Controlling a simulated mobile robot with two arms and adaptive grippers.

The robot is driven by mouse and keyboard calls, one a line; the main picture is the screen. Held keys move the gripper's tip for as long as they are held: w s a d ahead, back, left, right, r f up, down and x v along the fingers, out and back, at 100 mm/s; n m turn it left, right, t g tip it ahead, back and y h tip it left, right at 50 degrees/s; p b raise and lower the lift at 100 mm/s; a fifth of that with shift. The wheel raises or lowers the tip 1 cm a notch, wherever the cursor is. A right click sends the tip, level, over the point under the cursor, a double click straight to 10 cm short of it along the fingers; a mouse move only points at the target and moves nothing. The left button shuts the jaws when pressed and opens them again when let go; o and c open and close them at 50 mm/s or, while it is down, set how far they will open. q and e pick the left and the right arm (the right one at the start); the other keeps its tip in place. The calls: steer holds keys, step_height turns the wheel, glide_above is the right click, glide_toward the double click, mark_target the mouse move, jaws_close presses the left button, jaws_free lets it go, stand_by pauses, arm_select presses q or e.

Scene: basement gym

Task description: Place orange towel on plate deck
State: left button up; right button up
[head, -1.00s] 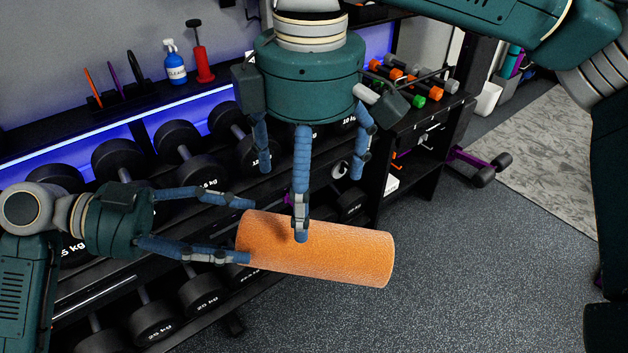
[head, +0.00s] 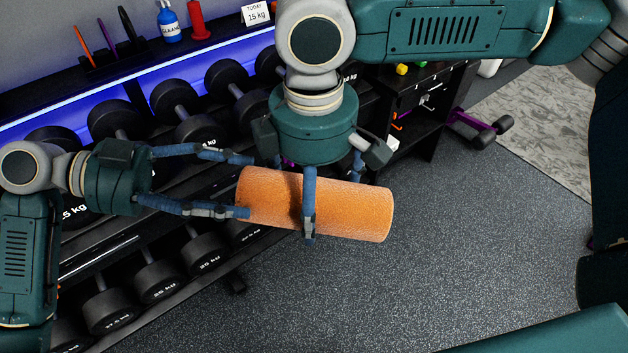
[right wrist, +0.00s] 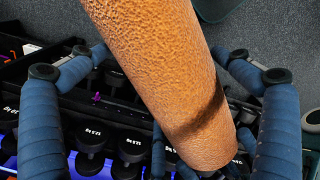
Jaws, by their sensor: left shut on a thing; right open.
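The orange towel (head: 350,208) is a rolled cylinder lying roughly level in the air in front of the dumbbell rack. My left gripper (head: 250,187) is shut on its left end. My right gripper (head: 310,205) is above the middle of the roll with its fingers spread open around it, one finger in front and others behind. In the right wrist view the towel (right wrist: 160,70) runs between the open blue fingers. I cannot tell whether those fingers touch it. I cannot make out a plate deck in these views.
A black rack with several dumbbells (head: 180,110) fills the left and back. A blue spray bottle (head: 168,22), a red stand (head: 196,20) and a small sign (head: 256,14) are on its top. The speckled floor (head: 440,270) at right is clear.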

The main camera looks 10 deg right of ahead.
steer(key=shift+c, duration=0.5)
steer(key=c, duration=0.8)
arm_select(q)
steer(key=o, duration=1.9)
arm_select(e)
steer(key=c, duration=0.3)
